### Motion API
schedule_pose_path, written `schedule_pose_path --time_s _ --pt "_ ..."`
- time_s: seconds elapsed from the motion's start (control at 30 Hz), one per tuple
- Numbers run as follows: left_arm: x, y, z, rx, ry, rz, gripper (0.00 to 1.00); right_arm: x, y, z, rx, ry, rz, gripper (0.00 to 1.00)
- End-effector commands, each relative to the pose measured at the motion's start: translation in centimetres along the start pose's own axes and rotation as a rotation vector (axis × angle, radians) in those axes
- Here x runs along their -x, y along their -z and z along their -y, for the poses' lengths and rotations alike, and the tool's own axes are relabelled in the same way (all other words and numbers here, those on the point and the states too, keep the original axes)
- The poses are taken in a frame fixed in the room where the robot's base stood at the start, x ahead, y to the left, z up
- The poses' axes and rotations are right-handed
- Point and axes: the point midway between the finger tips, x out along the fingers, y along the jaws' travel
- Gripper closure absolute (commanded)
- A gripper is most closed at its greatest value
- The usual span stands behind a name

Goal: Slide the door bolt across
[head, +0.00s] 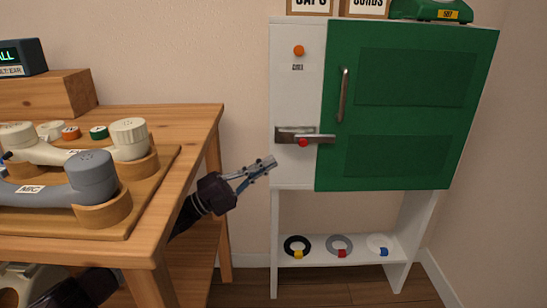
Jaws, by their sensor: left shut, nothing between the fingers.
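The door bolt (316,138) is a grey metal bar with a red knob (303,143). It lies in a bracket (285,132) on the white frame, and its right end overlaps the edge of the green door (415,110). The door looks shut and has a vertical metal handle (342,95). My left gripper (269,162) is shut and empty, just left of and below the bolt, near the cabinet's left edge. It looks apart from the knob. My right gripper is not in view.
A wooden table (200,122) at left carries a tray (160,185) with grey and cream handsets. The white cabinet (294,175) has an orange button (299,50) and a low shelf (320,258) with three rings.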

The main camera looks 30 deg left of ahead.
Motion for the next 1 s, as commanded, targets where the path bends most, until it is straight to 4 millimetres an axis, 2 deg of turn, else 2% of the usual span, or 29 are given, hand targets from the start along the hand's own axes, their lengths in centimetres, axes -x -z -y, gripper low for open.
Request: schedule_pose_path --time_s 0.2,0.4,0.6,1.0 --pt "4.3 0.0 0.2 0.002 -0.002 0.001 1.00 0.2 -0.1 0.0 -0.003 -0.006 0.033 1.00" --pt "6.9 0.0 0.1 0.000 0.000 -0.001 1.00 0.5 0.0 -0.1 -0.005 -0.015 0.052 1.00" --pt "7.6 0.0 0.1 -0.001 0.001 -0.002 1.00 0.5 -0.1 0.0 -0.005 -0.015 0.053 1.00" --pt "7.5 0.1 0.1 -0.001 0.001 -0.002 1.00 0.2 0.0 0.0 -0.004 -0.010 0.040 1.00"
